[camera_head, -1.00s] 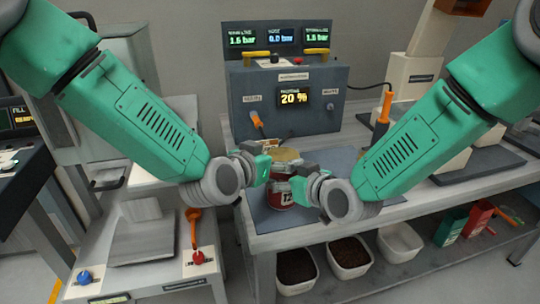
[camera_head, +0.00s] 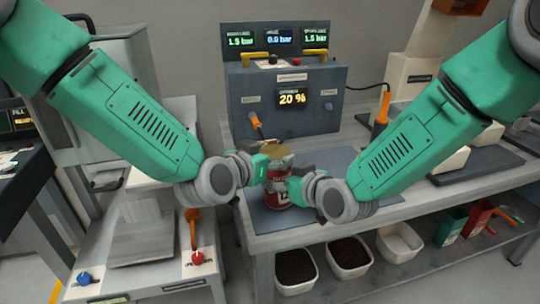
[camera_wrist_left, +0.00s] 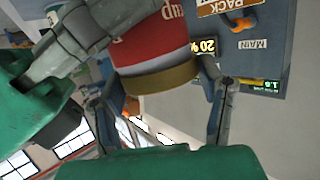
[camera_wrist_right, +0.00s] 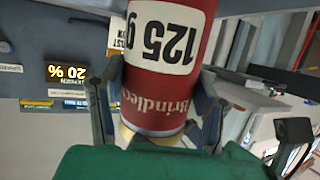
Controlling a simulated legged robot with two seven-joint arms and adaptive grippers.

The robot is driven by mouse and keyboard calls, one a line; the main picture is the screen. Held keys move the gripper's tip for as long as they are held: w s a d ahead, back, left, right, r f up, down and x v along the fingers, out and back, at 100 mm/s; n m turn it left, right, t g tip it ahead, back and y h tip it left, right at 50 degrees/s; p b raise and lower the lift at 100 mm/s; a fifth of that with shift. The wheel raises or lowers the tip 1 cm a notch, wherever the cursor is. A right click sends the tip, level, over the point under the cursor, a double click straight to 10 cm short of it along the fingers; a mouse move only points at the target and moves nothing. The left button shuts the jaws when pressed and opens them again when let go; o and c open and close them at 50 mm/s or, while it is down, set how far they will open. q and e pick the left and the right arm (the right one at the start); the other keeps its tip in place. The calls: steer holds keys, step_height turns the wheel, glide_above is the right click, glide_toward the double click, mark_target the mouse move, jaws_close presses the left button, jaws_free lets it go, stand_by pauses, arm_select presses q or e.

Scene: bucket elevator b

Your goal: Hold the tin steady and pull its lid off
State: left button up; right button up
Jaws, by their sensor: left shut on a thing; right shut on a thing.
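A red tin (camera_head: 277,197) with a white label and a gold lid (camera_head: 281,153) is upright over the grey mat on the bench. My left gripper (camera_head: 270,168) is shut on the lid, near the top. In the left wrist view, the gold lid (camera_wrist_left: 160,80) sits between its fingers, against the red body (camera_wrist_left: 152,45); I cannot tell if there is a gap. My right gripper (camera_head: 290,182) is shut on the tin's body. The right wrist view shows the red body (camera_wrist_right: 165,95) between its fingers. The grippers hide part of the tin.
A dark control console (camera_head: 290,100) reading 20 % stands behind the tin. The grey mat (camera_head: 325,170) has free room to the right. White bins (camera_head: 349,257) stand on the lower shelf. An orange lever (camera_head: 193,225) is on the lower left stand.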

arm_select(q)
steer(key=shift+w+a+r, duration=0.2)
steer(key=shift+a+r, duration=0.6)
steer(key=shift+a, duration=0.05)
arm_select(e)
steer(key=shift+w+f, duration=0.1)
steer(key=shift+f, duration=0.3)
arm_select(q)
steer(key=shift+r, duration=0.15)
arm_select(e)
steer(key=shift+a, duration=0.1)
arm_select(q)
steer(key=shift+d+r, duration=0.1)
steer(key=shift+d, duration=0.3)
arm_select(e)
steer(key=shift+r, duration=0.1)
arm_select(q)
steer(key=shift+a+r, duration=0.2)
steer(key=shift+r, duration=1.8)
arm_select(e)
steer(key=shift+r, duration=0.1)
arm_select(q)
steer(key=shift+w, duration=0.1)
arm_select(e)
steer(key=o, duration=1.8)
steer(key=shift+c, duration=0.2)
steer(key=shift+r, duration=0.1)
